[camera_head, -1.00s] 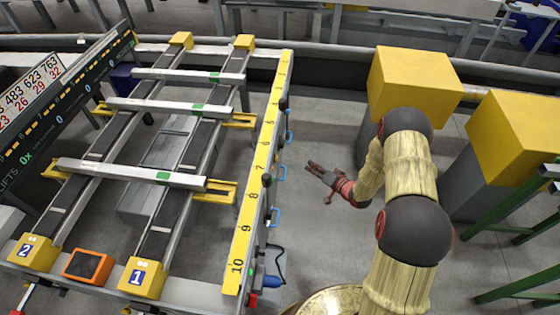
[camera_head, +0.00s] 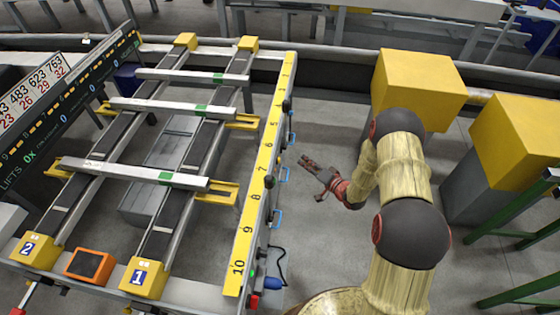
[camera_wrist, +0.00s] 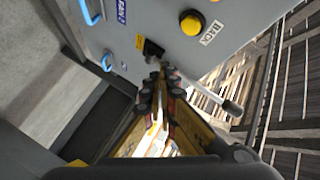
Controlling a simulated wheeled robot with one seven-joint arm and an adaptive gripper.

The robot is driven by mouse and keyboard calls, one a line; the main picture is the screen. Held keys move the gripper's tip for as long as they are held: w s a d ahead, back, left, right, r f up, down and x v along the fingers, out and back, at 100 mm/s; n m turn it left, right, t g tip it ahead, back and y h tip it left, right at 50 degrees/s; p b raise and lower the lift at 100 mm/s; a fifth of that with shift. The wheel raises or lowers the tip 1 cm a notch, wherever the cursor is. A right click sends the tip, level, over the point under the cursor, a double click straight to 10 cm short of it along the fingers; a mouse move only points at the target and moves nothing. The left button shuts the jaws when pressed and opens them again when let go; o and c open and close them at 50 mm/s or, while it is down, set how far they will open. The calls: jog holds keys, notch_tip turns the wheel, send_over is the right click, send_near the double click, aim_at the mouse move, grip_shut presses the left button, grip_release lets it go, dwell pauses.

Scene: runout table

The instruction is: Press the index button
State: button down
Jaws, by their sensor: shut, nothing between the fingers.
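My gripper (camera_head: 305,160) is shut and empty, beside the long yellow numbered rail of the runout table, with floor showing between them in the head view. In the wrist view my fingertips (camera_wrist: 160,72) point at a grey panel (camera_wrist: 165,12). A black knob or switch (camera_wrist: 153,48) shows just beyond the fingertips; I cannot tell whether they touch. A smaller yellow button (camera_wrist: 139,41) is to the left. I cannot read any index label.
The numbered rail (camera_head: 262,180) runs along the table's right side, with blue handles (camera_head: 278,218) below it. A metal lever (camera_wrist: 232,108) sticks out at the right in the wrist view. The floor between is clear.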

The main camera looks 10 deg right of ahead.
aim_at(279, 160)
jog(key=shift+w+a, duration=0.3)
jog(key=shift+a, duration=0.65)
jog(key=shift+w+a, duration=0.3)
jog(key=shift+a, duration=0.6)
jog(key=shift+w+a, duration=0.3)
jog(key=shift+a, duration=0.65)
jog(key=shift+a, duration=0.1)
jog(key=shift+w+a, duration=0.1)
jog(key=shift+a, duration=0.15)
